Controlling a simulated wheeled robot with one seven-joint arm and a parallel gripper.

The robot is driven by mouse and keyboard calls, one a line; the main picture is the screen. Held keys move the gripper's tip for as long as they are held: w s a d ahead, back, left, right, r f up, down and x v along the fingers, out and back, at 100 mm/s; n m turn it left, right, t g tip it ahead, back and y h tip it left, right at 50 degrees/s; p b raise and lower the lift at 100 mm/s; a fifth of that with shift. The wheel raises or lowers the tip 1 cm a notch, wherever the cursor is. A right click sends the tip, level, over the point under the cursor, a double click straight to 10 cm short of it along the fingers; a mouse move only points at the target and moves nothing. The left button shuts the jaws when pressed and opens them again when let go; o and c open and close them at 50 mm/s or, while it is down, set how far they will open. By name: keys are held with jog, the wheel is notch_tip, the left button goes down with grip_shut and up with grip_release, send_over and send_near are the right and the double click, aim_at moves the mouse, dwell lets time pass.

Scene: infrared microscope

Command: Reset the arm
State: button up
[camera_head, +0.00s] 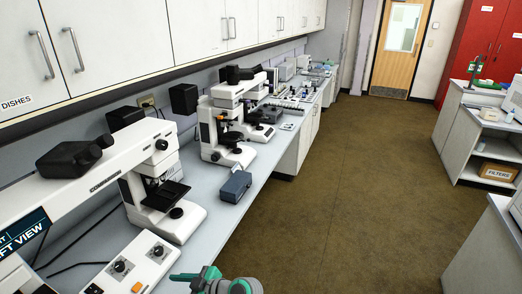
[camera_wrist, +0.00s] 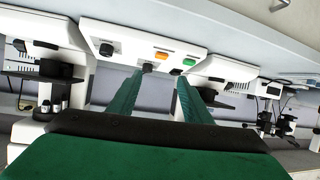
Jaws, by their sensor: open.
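My gripper (camera_head: 190,277) shows at the bottom of the head view, in green and grey, beside the front edge of the bench. In the wrist view its two green fingers (camera_wrist: 164,75) stand apart with nothing between them. They point toward a white control box (camera_wrist: 120,30) with black knobs and an orange and a green button. In the head view this control box (camera_head: 130,265) lies on the bench to the left of my gripper. The fingertips appear apart from the box, but the exact gap is hard to tell.
A white microscope (camera_head: 165,190) stands behind the control box, and others (camera_head: 225,130) stand farther along the bench (camera_head: 225,215). A small blue-grey box (camera_head: 235,186) sits near the bench edge. White cabinets (camera_head: 120,35) hang above. The brown floor (camera_head: 350,190) to the right is clear.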

jog(key=s+d+f+m+t+h, duration=0.2)
jog(key=s+d+f+m, duration=0.15)
jog(key=f, duration=0.25)
jog(key=s+d+f+m+t+h, duration=0.1)
jog(key=s+d+f+m+t, duration=0.15)
jog(key=f+m, duration=0.2)
jog(key=s+d+f+m+t+h, duration=0.4)
jog(key=s+d+m+h, duration=0.25)
jog(key=s+d, duration=0.75)
jog(key=s+d+r+t+h, duration=0.2)
jog(key=s+d+r, duration=0.1)
jog(key=s+r, duration=0.4)
jog(key=s+d+r+m+t+h, duration=0.1)
jog(key=s+d+r, duration=0.2)
jog(key=s+r, duration=0.4)
jog(key=shift+s+d+t+h, duration=0.3)
jog(key=shift+s+t+h, duration=0.05)
jog(key=shift+s, duration=0.45)
